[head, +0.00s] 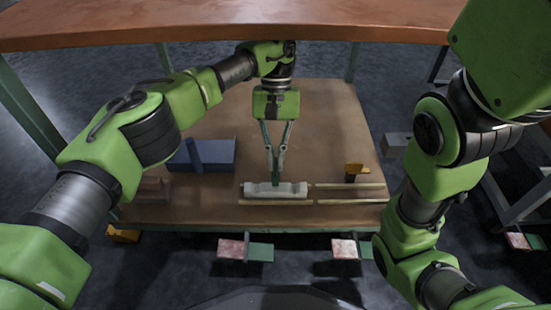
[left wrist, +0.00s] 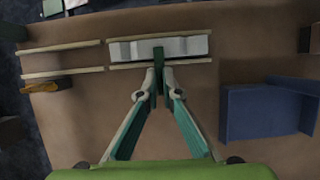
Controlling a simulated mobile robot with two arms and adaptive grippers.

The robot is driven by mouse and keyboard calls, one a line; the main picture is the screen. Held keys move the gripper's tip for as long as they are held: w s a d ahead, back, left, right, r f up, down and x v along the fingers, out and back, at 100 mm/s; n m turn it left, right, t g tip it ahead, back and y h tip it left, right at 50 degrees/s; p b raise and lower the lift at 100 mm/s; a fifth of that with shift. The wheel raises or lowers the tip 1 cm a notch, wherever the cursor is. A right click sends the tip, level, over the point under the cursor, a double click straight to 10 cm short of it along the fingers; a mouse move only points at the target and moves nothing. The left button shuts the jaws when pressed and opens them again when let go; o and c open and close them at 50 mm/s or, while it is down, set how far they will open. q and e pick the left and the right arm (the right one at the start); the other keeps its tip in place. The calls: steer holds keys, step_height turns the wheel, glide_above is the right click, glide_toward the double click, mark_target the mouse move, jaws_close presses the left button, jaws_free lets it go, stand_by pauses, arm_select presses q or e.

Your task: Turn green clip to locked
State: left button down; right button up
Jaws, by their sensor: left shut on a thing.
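The green clip (left wrist: 158,62) is a small dark green bar on a pale grey-white block (left wrist: 190,46). In the left wrist view it lies across the near half of the block, pointing toward my gripper. In the head view the clip (head: 276,180) shows just under the fingertips and the pale block (head: 293,188) lies lengthwise below. My left gripper (head: 275,160) points down, its fingertips closed on the clip; they also show in the left wrist view (left wrist: 159,80). The fingertips partly hide the clip. My right arm is at the right, with its gripper outside the view.
Thin pale rails (head: 345,186) run beside the block and to its right. A yellow-and-black piece (head: 357,169) stands behind them. A blue box (head: 215,155) is at the left, also in the left wrist view (left wrist: 262,115). A grey box (head: 395,142) is near the right edge.

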stand_by(0.3)
arm_select(q)
steer(key=c, duration=2.2)
jaws_free()
steer(key=shift+c, duration=0.2)
